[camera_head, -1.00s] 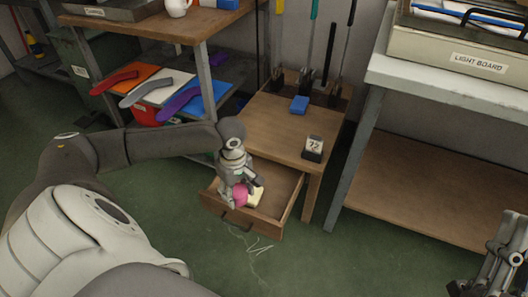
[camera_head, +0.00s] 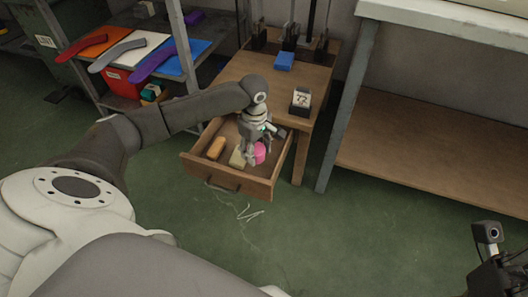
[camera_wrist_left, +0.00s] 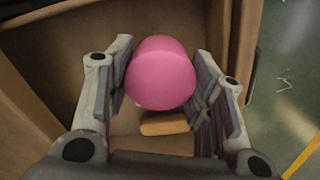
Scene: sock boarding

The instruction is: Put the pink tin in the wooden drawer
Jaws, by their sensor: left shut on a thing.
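The pink tin (camera_head: 260,153) is held between the fingers of my left gripper (camera_head: 257,157). In the left wrist view the tin (camera_wrist_left: 160,74) sits between both fingers (camera_wrist_left: 160,95), with the drawer floor behind it. The wooden drawer (camera_head: 228,187) is pulled open from the small wooden table. The tin is over or inside its right part; I cannot tell whether it touches the drawer floor. My right gripper (camera_head: 497,275) is partly in view at the lower right, and its fingers are not clear.
In the drawer, left of the tin, lie an orange-brown block (camera_head: 216,147) and a cream block (camera_head: 238,158). The table top (camera_head: 262,83) holds a blue block (camera_head: 284,61) and a numbered card stand (camera_head: 301,100). A shelf with coloured sock shapes stands left, a metal-legged bench right.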

